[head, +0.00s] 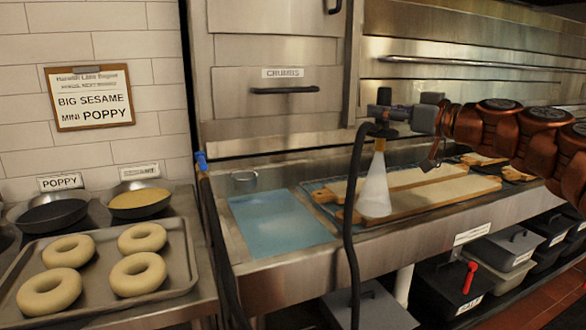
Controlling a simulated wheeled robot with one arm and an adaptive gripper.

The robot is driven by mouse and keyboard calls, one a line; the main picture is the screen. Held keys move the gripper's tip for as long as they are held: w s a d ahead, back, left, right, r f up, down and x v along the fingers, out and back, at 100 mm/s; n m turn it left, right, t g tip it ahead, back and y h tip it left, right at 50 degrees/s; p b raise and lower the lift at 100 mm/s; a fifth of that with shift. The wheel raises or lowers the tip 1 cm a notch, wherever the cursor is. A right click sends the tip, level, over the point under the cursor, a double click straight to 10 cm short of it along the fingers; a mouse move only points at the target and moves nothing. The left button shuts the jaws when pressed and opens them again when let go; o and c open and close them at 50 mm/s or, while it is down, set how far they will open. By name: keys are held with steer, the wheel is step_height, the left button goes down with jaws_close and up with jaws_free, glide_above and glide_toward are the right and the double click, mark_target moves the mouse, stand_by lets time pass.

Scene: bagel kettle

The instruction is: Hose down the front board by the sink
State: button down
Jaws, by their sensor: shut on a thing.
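My gripper (400,118) is shut on the spray nozzle (381,130) of a black hose (352,215), above the counter at the right. A pale cone of water (375,188) comes down from the nozzle onto the left part of the front board (450,194). The front board is a long pale board with brown wooden edges. A similar back board (410,178) lies just behind it, and the cone hides part of both boards. How wet the front board is cannot be told.
A blue sheet (278,222) lies left of the boards, with a small round ring (244,175) behind it. A tray (108,250) of several bagels and bowls of poppy (52,214) and sesame (140,200) stand at the left. Dark lidded bins (450,280) sit below the counter.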

steer(key=s+a+f+m+t+h+b, duration=0.1)
steer(key=s+a+f+m+h+b, duration=0.1)
steer(key=a, duration=0.7)
steer(key=s+a+f+m+t+h+b, duration=0.1)
steer(key=s+a+f+b, duration=0.4)
steer(key=a, duration=0.5)
steer(key=shift+s+m+t+h, duration=0.4)
steer(key=shift+t+h, duration=0.2)
steer(key=shift+h, duration=0.4)
